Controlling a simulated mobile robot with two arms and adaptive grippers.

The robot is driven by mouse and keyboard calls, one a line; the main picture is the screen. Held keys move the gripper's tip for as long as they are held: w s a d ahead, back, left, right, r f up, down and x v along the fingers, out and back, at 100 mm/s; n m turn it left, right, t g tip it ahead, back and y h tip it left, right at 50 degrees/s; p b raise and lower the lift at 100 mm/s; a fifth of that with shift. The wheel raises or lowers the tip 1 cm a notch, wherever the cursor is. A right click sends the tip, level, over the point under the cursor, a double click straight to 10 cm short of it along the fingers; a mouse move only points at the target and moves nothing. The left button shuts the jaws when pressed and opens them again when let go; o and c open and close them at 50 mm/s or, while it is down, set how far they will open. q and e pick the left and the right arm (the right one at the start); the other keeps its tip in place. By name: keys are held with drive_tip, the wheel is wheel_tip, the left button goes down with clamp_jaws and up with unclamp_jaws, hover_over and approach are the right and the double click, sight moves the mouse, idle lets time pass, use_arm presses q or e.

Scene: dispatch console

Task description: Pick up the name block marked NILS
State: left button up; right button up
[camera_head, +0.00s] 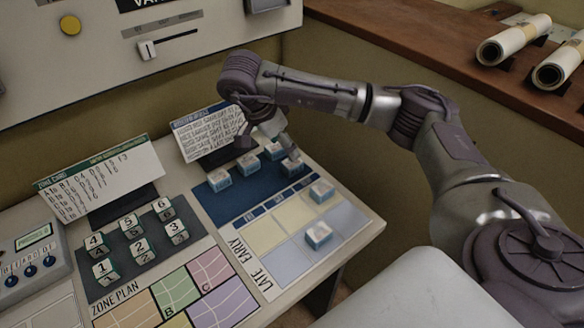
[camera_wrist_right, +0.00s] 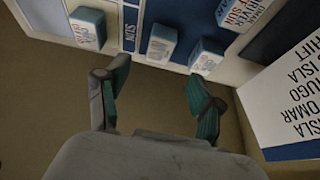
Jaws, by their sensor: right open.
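Several white-topped, blue-sided name blocks sit on the late/early board. In the head view, blocks stand on its dark blue area at the left (camera_head: 219,179), middle (camera_head: 247,164), back (camera_head: 274,151) and right (camera_head: 292,165). Two more sit on paler cells, one upper (camera_head: 321,191) and one lower (camera_head: 318,235). Their lettering is too small there to tell which is NILS. My right gripper (camera_head: 268,138) is above the back of the board, open. In the right wrist view, its spread fingers (camera_wrist_right: 158,92) are empty, with blocks (camera_wrist_right: 162,43) (camera_wrist_right: 207,57) beyond them. My left gripper is not seen.
A name card (camera_head: 208,133) stands behind the board, close to my right gripper. Numbered blocks (camera_head: 128,240) and a zone card (camera_head: 100,180) are at left. A wall panel (camera_head: 120,60) rises behind. Rolled papers (camera_head: 514,40) lie on a shelf at right.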

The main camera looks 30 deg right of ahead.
sight(292, 166)
drive_tip(key=shift+x, duration=3.95)
drive_tip(key=shift+s+a, duration=0.1)
drive_tip(key=shift+a, duration=0.15)
drive_tip(key=c, duration=1.1)
